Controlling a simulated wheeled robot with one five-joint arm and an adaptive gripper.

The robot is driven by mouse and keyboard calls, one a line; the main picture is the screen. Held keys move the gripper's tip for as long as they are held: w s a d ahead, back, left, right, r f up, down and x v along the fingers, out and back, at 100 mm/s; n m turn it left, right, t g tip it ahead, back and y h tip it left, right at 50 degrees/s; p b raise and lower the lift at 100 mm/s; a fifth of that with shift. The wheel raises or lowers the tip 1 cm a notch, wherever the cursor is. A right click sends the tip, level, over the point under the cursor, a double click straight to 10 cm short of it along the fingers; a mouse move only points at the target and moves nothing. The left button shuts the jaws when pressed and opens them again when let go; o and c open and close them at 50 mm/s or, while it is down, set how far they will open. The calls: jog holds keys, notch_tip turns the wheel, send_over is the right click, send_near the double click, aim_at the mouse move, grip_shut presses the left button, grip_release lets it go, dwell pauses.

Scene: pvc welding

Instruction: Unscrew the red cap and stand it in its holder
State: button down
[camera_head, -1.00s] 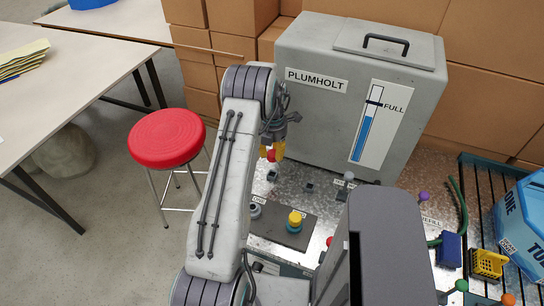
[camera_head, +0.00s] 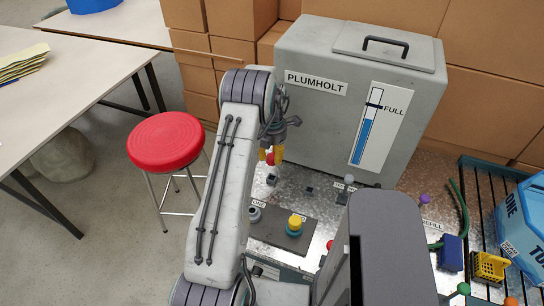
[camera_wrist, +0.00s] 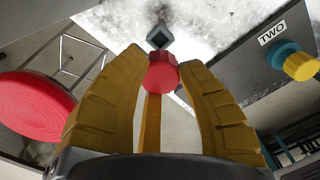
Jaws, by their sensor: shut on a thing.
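My gripper (camera_head: 273,156) has yellow fingers and is shut on the red cap (camera_head: 269,158). In the wrist view the red cap (camera_wrist: 162,72) sits between the fingertips (camera_wrist: 160,70). A small dark square holder (camera_wrist: 160,38) lies just beyond the cap there. In the head view that square holder (camera_head: 271,181) is on the metal bench just below the cap, with a pale patch between them. I cannot tell whether cap and holder touch. A yellow cap on a teal base (camera_head: 295,223) stands on a dark plate, near a TWO label (camera_wrist: 272,33) in the wrist view.
A large grey PLUMHOLT tank (camera_head: 340,95) stands right behind my gripper. A grey fitting (camera_head: 254,213) sits left on the dark plate (camera_head: 280,238). A red stool (camera_head: 165,141) is at the left. A yellow basket (camera_head: 488,266) and blue box (camera_head: 524,225) are at right.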

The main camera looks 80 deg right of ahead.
aim_at(272, 156)
jog(key=shift+f, duration=0.1)
notch_tip(272, 156, down, 6)
jog(key=b, duration=0.6)
jog(key=shift+r+b, duration=0.2)
jog(key=shift+b, duration=0.1)
jog(key=shift+b, duration=0.35)
dwell(1.6)
jog(key=shift+f+b, duration=0.9)
jog(key=shift+f, duration=0.3)
jog(key=c, duration=0.8)
grip_release()
jog(key=shift+r, duration=0.2)
notch_tip(272, 156, up, 12)
jog(key=shift+f, duration=0.15)
dwell(0.8)
